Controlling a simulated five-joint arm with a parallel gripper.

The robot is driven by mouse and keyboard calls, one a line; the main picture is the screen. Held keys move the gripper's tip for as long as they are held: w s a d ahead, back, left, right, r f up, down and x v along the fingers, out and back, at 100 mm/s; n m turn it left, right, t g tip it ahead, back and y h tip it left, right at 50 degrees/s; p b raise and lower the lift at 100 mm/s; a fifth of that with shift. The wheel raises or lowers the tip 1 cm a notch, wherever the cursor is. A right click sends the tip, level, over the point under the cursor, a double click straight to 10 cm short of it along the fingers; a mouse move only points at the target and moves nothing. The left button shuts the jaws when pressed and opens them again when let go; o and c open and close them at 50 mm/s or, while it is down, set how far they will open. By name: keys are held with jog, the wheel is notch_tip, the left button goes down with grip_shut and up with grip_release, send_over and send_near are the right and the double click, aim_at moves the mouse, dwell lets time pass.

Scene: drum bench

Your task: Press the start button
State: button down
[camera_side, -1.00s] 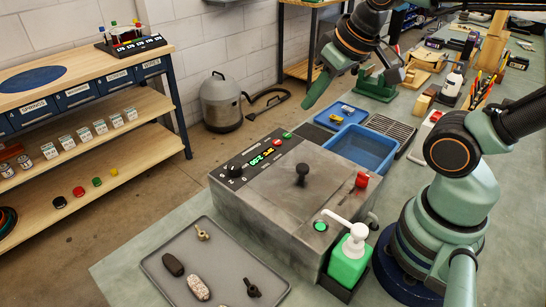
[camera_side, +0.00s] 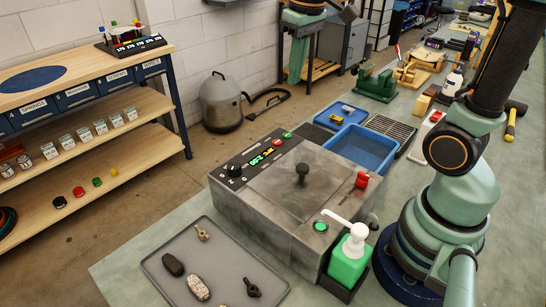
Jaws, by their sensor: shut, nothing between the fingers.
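A grey metal drum machine (camera_side: 262,222) stands on the bench, with a dark control panel (camera_side: 259,160) along its upper left edge. The panel has a lit green display (camera_side: 257,161), dark knobs, a red button (camera_side: 277,142) and a green button (camera_side: 288,136). A glowing green button (camera_side: 320,226) sits on the machine's near top corner. I cannot read which button is marked start. My gripper (camera_side: 295,80) hangs fingers down near the top of the picture, above and beyond the panel. It is shut, empty and apart from the machine.
A green pump bottle (camera_side: 349,256) stands close to the glowing button. A black knob (camera_side: 301,172) and a red part (camera_side: 361,180) rise from the machine's top. A grey tray (camera_side: 222,264) lies in front, and a blue bin (camera_side: 358,150) stands behind.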

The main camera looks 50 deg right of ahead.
aim_at(287, 135)
jog(key=shift+w+d+f+g, duration=0.2)
jog(key=shift+w+d+g, duration=0.25)
jog(key=shift+w, duration=0.3)
jog(key=shift+w+d+f+g, duration=0.2)
jog(key=shift+w+d+g, duration=0.2)
jog(key=shift+w, duration=0.35)
jog(key=shift+f, duration=0.1)
notch_tip(287, 135, down, 14)
jog(key=shift+r, duration=0.1)
jog(key=shift+s+f, duration=0.1)
jog(key=shift+f, duration=0.9)
jog(key=shift+r, duration=0.1)
notch_tip(287, 135, up, 15)
jog(key=shift+w, duration=0.2)
